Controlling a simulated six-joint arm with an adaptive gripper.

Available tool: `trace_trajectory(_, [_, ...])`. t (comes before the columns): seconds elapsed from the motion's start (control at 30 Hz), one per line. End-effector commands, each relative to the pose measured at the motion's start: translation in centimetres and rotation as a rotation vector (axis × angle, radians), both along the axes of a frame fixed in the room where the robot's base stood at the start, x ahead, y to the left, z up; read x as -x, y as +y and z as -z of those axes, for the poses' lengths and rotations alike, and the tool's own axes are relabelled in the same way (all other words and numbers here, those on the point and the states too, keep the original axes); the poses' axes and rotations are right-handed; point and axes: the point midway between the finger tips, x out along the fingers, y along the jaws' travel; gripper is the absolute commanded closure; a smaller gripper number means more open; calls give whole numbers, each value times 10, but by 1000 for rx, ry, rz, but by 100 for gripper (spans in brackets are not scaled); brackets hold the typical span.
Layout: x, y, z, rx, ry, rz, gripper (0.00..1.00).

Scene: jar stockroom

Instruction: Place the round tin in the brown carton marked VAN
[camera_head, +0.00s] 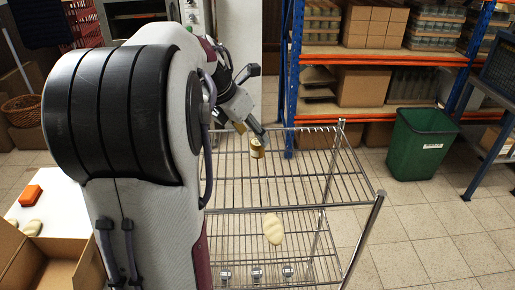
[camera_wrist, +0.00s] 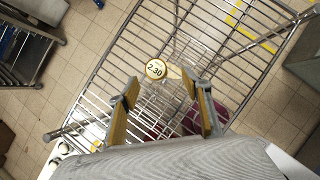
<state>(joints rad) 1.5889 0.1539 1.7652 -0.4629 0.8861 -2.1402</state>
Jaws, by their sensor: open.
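The round tin (camera_head: 257,147) stands on the top wire shelf of a rack, near its far side. In the wrist view its round lid (camera_wrist: 155,69) reads "2.30". My gripper (camera_head: 252,127) is just above and beside the tin in the head view. In the wrist view my gripper (camera_wrist: 160,82) is open, with yellow-padded fingers apart and the lid just beyond the gap between the tips. Nothing is held. An open brown carton (camera_head: 82,272) is at the lower left of the head view, partly cut off; no VAN marking shows.
The wire rack (camera_head: 310,207) has a pale oval item (camera_head: 273,229) and several small items on its lower shelf. An orange-red box (camera_head: 30,195) lies on the white table at left. A green bin (camera_head: 420,145) and loaded shelving stand behind. The top wire shelf is otherwise clear.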

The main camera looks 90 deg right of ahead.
Motion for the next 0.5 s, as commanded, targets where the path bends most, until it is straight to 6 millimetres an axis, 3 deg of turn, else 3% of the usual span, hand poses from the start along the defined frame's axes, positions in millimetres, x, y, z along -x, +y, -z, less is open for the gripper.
trace_trajectory(0.23, [7, -7, 17, -1, 0, 1, 51])
trace_trajectory(0.5, [7, -8, 19, 0, 0, 1, 51])
